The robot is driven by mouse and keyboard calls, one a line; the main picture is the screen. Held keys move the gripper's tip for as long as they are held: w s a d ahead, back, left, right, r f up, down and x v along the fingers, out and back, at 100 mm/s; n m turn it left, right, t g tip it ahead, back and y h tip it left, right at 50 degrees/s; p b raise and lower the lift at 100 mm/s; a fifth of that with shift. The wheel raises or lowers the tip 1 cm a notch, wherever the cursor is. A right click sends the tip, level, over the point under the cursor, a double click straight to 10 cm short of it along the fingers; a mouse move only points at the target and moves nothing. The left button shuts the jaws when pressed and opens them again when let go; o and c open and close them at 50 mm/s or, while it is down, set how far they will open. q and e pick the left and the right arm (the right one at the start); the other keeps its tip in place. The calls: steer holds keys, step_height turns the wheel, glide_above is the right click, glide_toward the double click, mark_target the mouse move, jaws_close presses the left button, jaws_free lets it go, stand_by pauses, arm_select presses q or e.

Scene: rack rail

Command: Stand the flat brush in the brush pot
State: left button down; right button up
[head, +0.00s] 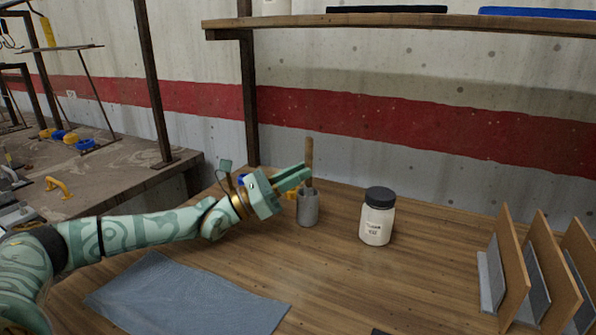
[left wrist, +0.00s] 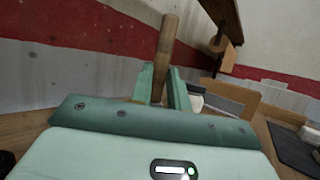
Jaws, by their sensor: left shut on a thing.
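The flat brush (head: 309,158) stands roughly upright with its brown wooden handle up. Its lower part is hidden in or behind the rim of the grey brush pot (head: 308,210), which stands on the wooden table. My left gripper (head: 306,177) is shut on the brush just above the pot. In the left wrist view the handle (left wrist: 165,48) rises between the two green fingers, slightly tilted. The bristles are out of sight, and I cannot tell how deep they sit in the pot. My right gripper is not in view.
A white jar with a black lid (head: 377,218) stands right of the pot. A blue-grey cloth (head: 185,296) lies at the front left. Upright boards in a rack (head: 512,262) stand at the right. A shelf (head: 400,20) runs above the table.

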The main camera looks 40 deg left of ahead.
arm_select(q)
steer(key=shift+f, duration=0.1)
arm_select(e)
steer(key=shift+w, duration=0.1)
arm_select(q)
steer(key=c, duration=1.3)
jaws_free()
steer(key=shift+o, duration=0.2)
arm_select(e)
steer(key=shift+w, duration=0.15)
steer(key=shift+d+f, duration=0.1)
